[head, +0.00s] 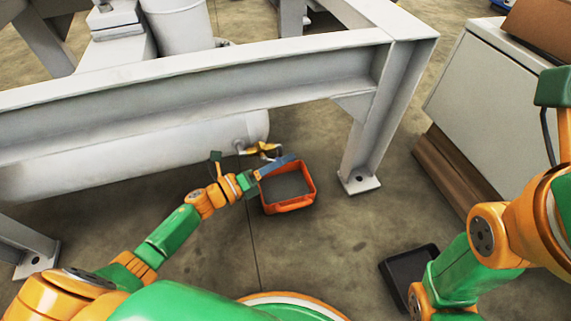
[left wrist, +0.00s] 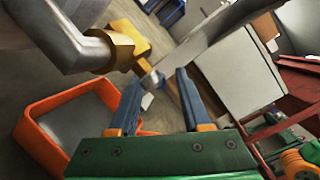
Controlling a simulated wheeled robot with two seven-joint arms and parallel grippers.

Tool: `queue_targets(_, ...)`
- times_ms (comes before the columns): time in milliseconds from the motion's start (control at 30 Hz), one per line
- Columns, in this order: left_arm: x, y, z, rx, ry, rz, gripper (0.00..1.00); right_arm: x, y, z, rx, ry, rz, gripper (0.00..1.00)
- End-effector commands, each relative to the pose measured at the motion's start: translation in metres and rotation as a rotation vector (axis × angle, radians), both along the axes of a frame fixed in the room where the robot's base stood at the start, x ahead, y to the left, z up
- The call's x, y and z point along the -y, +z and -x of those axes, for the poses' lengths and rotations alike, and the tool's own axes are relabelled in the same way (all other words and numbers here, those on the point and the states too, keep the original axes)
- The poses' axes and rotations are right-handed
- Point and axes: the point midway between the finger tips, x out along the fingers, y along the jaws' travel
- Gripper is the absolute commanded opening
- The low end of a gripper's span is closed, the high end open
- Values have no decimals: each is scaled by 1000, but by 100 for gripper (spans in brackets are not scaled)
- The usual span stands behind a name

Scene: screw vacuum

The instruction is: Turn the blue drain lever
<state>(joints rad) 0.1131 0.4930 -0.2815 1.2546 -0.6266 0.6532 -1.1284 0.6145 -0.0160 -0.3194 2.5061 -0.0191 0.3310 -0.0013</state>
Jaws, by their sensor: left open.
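My left gripper (head: 288,161) is open in the head view, low beside the white tank (head: 90,175). Its blue-grey fingers also show spread apart in the left wrist view (left wrist: 158,79), with nothing held between them. A brass-yellow valve fitting (head: 261,148) sits at the tank's end, just behind the fingers; it also shows at the upper left of the left wrist view (left wrist: 122,45) on a grey pipe. I cannot make out a blue lever apart from the blue fingers. My right gripper is outside the views.
An orange tray (head: 293,205) with a grey inside sits on the floor under the left gripper. A grey steel frame (head: 220,90) spans above the tank, with a leg (head: 372,145) to the right. A black tray (head: 400,275) and a pale cabinet (head: 485,90) stand at right.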

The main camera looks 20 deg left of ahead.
Motion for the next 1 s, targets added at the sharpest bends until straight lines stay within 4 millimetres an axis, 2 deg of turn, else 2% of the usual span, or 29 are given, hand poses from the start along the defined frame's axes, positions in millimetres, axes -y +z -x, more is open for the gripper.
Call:
queue_targets(100,6,-1,-7,0,1,1,48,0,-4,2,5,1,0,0)
queue_targets(300,7,0,-8,-2,2,1,48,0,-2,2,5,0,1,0)
queue_targets(333,6,0,-8,-3,2,2,46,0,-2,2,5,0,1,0)
queue_targets(500,6,0,-8,-3,2,2,0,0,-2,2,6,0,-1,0)
queue_targets(1000,6,0,-8,-3,1,1,0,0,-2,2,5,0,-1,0)
